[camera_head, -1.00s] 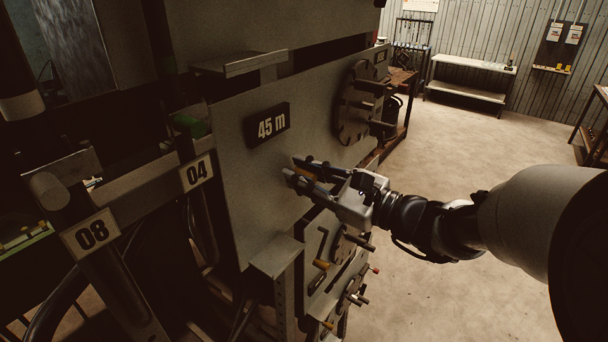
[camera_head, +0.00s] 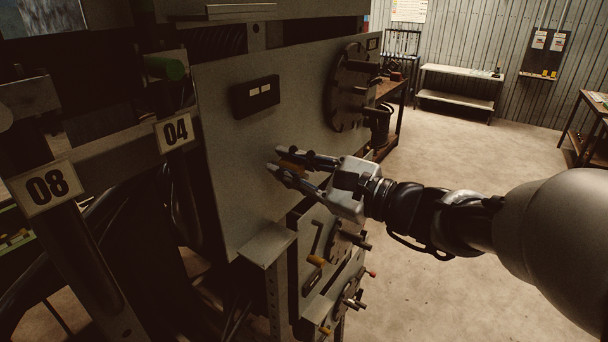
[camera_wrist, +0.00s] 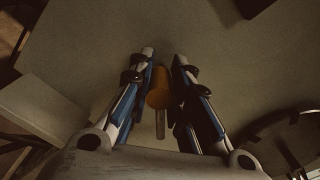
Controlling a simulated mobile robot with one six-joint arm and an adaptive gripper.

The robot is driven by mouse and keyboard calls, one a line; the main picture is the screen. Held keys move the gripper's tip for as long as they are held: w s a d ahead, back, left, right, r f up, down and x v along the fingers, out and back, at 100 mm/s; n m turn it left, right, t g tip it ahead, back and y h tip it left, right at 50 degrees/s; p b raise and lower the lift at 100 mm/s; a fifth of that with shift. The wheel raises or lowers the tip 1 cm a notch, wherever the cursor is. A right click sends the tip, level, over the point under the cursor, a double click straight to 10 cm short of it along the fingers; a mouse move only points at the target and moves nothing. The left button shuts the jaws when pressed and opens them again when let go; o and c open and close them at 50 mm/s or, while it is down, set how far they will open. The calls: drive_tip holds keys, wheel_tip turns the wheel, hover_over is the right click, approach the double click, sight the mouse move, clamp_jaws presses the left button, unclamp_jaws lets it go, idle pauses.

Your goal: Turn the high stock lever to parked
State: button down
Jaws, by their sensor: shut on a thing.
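The lever has an orange-brown cylindrical knob (camera_wrist: 158,88) and a thin metal stem (camera_wrist: 160,122), seen between my fingers in the wrist view. In the head view a bit of the orange knob (camera_head: 290,165) shows between the fingers, in front of the large grey panel (camera_head: 225,190). My gripper (camera_head: 275,160) is shut on the lever, with a finger on each side of the knob; it also shows in the wrist view (camera_wrist: 162,58). The lever's pivot is hidden.
A dark round flange with pegs (camera_head: 348,90) stands out from the panel to the right. Lower panels with orange-tipped handles (camera_head: 316,261) lie below. The floor (camera_head: 455,135) at right is clear.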

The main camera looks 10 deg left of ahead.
drive_tip(key=shift+s+a+f+n+b, duration=0.2)
drive_tip(key=shift+f+n+b, duration=0.3)
drive_tip(key=shift+b, duration=0.6)
drive_tip(key=shift+s+a+f+n+b, duration=0.1)
drive_tip(key=shift+s+f+n+b, duration=0.3)
drive_tip(key=shift+b, duration=0.65)
drive_tip(key=shift+w, duration=0.1)
drive_tip(key=shift+d, duration=0.1)
drive_tip(key=c, duration=1.5)
unclamp_jaws()
drive_tip(key=shift+r, duration=0.1)
drive_tip(key=shift+d, duration=0.4)
drive_tip(key=v, duration=1.1)
drive_tip(key=shift+s, duration=0.2)
